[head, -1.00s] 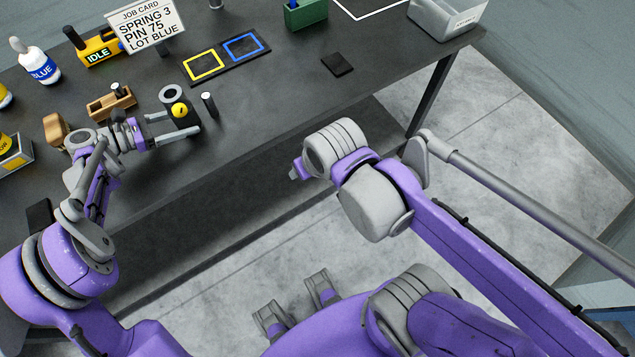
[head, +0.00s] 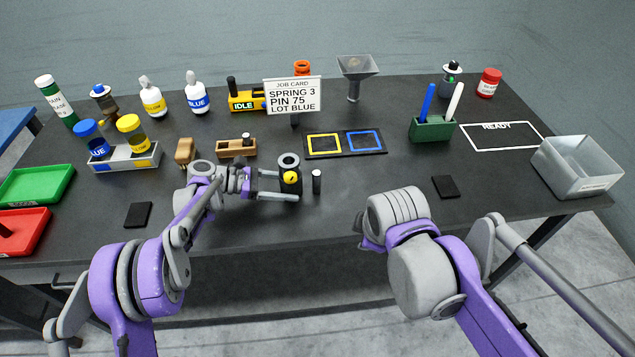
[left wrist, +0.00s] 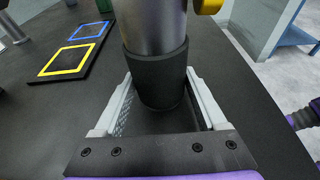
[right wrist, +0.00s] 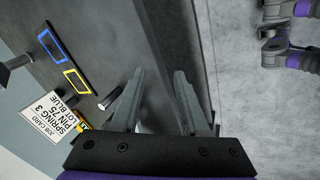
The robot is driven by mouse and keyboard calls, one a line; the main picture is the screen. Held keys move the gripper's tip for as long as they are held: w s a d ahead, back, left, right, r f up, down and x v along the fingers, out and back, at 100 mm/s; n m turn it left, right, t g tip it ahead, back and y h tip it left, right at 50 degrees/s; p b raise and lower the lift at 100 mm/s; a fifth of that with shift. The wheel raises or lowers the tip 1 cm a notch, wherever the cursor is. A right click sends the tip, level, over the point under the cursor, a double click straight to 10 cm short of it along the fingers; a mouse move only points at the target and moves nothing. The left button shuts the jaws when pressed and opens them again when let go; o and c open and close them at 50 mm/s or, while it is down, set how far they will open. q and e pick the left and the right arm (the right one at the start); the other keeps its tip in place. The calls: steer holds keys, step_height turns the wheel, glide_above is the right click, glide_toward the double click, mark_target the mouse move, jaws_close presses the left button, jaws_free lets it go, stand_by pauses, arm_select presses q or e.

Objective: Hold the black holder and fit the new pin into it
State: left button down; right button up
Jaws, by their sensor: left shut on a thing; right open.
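The black holder (head: 290,188) with a yellow knob stands on the dark table, left of centre. My left gripper (head: 283,182) is shut around it. In the left wrist view the holder (left wrist: 158,82) is a black sleeve between both fingers, with a grey metal cylinder above it. A small dark pin with a light top (head: 316,182) stands upright just right of the holder, apart from it; it also shows in the right wrist view (right wrist: 112,98). My right gripper (right wrist: 160,78) is open and empty; in the head view my arm hides its fingers.
A wooden block (head: 236,149) carrying a light-topped cylinder stands behind the left gripper. A mat with yellow and blue squares (head: 345,153) lies behind the holder. The job card (head: 293,96), green pen block (head: 432,128) and grey bin (head: 578,167) are farther off. The front right table is mostly clear.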

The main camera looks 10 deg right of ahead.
steer(key=w+a+r+n, duration=0.4)
steer(key=w+n, duration=0.5)
steer(key=n, duration=1.2)
glide_toward(316, 174)
steer(key=x, duration=0.6)
steer(key=shift+s+a+f, duration=0.1)
steer(key=shift+a+f, duration=0.05)
steer(key=shift+a, duration=0.1)
steer(key=shift+h, duration=0.3)
steer(key=shift+x, duration=2.75)
steer(key=shift+d, duration=0.15)
steer(key=shift+c, duration=0.2)
jaws_close()
